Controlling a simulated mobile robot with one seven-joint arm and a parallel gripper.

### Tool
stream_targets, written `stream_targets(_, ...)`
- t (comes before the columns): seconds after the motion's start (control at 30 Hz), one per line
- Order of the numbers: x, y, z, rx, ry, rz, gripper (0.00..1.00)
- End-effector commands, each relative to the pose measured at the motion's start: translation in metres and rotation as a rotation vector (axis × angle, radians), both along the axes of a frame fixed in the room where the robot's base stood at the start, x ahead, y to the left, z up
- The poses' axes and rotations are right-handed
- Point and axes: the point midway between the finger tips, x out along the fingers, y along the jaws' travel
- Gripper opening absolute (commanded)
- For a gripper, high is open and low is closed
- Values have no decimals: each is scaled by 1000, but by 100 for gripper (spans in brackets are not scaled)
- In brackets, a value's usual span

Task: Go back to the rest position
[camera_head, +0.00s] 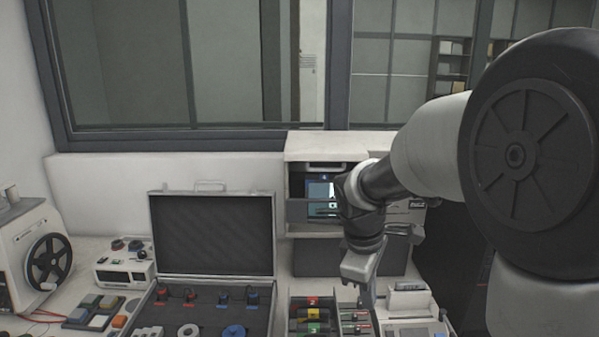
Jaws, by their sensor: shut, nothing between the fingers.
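My gripper (366,290) hangs at the end of my arm, right of the picture's middle, pointing down above the front part of the bench. It is shut and holds nothing. Its fingertips are small and dark in this view. A white machine (318,145) with a lit blue screen (321,190) stands behind it, partly hidden by my wrist. No marker shows a rest position.
An open black case (212,235) with coloured parts stands left of my gripper. Coloured numbered bins (312,313) sit close below it. A small white box (410,297) is to its right. A reel machine (35,255) stands far left. Windows line the back wall.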

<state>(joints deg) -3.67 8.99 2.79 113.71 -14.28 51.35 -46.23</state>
Motion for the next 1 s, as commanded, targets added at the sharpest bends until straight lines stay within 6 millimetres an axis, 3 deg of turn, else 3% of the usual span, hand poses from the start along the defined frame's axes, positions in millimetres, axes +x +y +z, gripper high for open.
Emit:
stream_targets(0.03, -14, -3, 19, 23, -45, -74, 0)
stream_targets(0.2, -73, -7, 65, 143, -188, -381, 0)
stream_targets(0.33, -120, -7, 86, 258, -287, -614, 0)
stream_targets(0.5, -165, -4, 94, 397, -372, -847, 0)
stream_targets(0.7, -186, -1, 93, 479, -408, -971, 0)
stream_targets(1.0, -188, -1, 93, 485, -409, -983, 0)
